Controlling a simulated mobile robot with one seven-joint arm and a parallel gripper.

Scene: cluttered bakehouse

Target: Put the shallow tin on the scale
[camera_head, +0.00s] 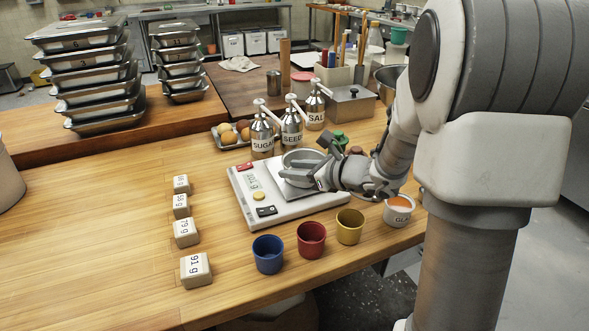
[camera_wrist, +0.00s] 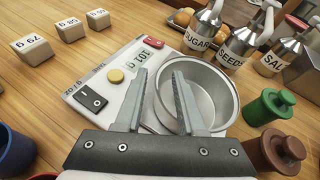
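The shallow tin (camera_wrist: 222,92) is a round, empty metal pan. In the wrist view it is on the metal plate of the white scale (camera_wrist: 82,84) and looks level. In the head view the tin (camera_head: 302,156) shows above the plate of the scale (camera_head: 290,213), partly behind my gripper (camera_head: 305,178). In the wrist view my gripper (camera_wrist: 160,74) has its fingers apart, one inside the tin and one outside, with the near-left wall between them. No finger clearly presses on the wall. The scale's display (camera_wrist: 141,56) shows digits, perhaps 101. The tin's near underside is hidden.
Sugar (camera_head: 262,135), seeds (camera_head: 291,127) and salt (camera_head: 315,107) dispensers stand close behind the scale. Blue (camera_head: 268,255), red (camera_head: 311,240) and yellow (camera_head: 349,227) cups stand in front. Green (camera_wrist: 270,106) and brown (camera_wrist: 275,152) lidded pots are at right.

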